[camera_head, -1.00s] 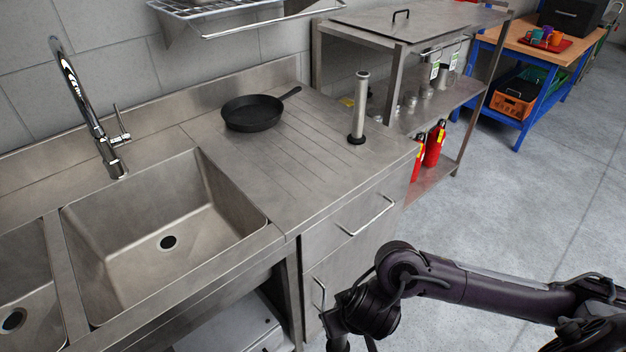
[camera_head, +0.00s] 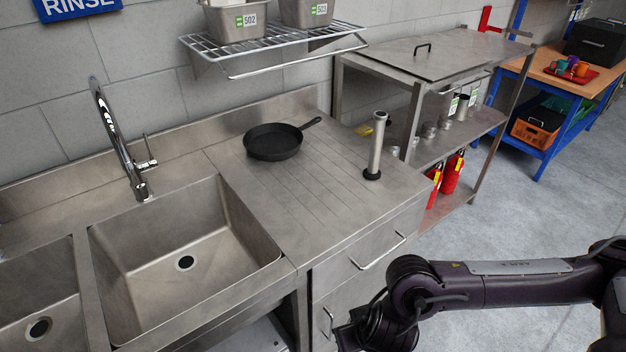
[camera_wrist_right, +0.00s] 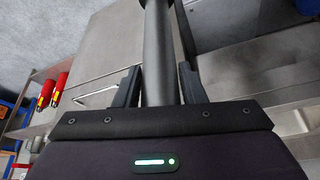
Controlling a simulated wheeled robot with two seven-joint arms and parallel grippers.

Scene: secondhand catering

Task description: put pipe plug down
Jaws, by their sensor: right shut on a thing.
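My right gripper (camera_wrist_right: 159,82) is shut on a grey tube-shaped pipe plug (camera_wrist_right: 159,50), with one dark finger on each side. A dark collar sits on the plug at the top edge of the right wrist view; its end is cut off. In the head view my right arm comes in at lower right, and its gripper is below the picture, so the held plug is hidden there. A similar metal tube with a black base (camera_head: 376,150) stands upright on the ribbed drainboard (camera_head: 310,215). My left gripper is not in view.
A black frying pan (camera_head: 273,142) lies on the drainboard's back part. The sink basin (camera_head: 180,240) is empty, with a faucet (camera_head: 120,140) behind it. A wire shelf (camera_head: 275,45) hangs above. Red fire extinguishers (camera_head: 452,172) stand right of the counter. The drainboard's front is clear.

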